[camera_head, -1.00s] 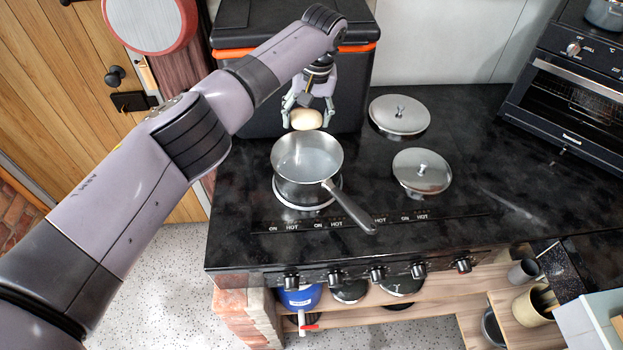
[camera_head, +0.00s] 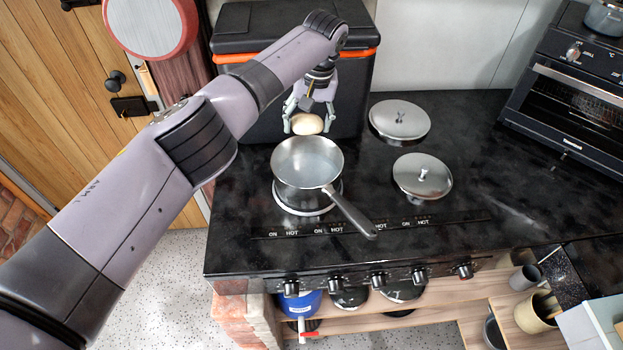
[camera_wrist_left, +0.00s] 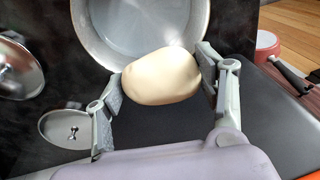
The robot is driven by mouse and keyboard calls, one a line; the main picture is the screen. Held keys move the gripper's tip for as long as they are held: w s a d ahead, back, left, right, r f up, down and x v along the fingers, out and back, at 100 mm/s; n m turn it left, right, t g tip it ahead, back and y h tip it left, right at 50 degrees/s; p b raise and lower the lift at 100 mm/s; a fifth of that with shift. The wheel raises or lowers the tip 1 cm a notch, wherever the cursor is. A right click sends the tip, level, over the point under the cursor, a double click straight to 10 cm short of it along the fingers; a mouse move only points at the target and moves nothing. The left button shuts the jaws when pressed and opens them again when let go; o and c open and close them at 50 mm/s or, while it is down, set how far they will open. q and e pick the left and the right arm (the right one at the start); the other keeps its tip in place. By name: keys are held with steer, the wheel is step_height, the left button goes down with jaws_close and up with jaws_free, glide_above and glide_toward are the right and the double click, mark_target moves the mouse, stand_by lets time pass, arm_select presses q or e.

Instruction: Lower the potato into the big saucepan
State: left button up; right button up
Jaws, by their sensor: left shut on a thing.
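The potato (camera_head: 306,124) is pale and rounded. My left gripper (camera_head: 308,120) is shut on it, one finger on each side, and holds it near the back rim of the big saucepan. In the left wrist view the potato (camera_wrist_left: 161,76) sits between the two fingertips (camera_wrist_left: 160,78), overlapping the edge of the saucepan (camera_wrist_left: 100,45). The saucepan (camera_head: 307,165) is steel and stands upright on the front left burner, its handle toward the front right. Its inside looks empty. My right gripper is not in view.
Two steel lids (camera_head: 399,120) (camera_head: 422,177) lie on the black stove top (camera_head: 480,190) right of the saucepan. A black box with an orange band (camera_head: 240,100) stands close behind the gripper. An oven (camera_head: 575,100) is at the right.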

arm_select(q)
steer(key=b, duration=0.2)
glide_above(307, 172)
steer(key=shift+f, duration=2.45)
steer(key=shift+s+d+f+b, duration=0.1)
steer(key=shift+f+b, duration=0.65)
steer(key=shift+f, duration=0.55)
steer(key=shift+d+f+b, duration=0.1)
steer(key=shift+f+b, duration=0.6)
steer(key=shift+f, duration=0.6)
steer(key=shift+f+b, duration=1.95)
steer(key=shift+f, duration=0.55)
steer(key=o, duration=1.3)
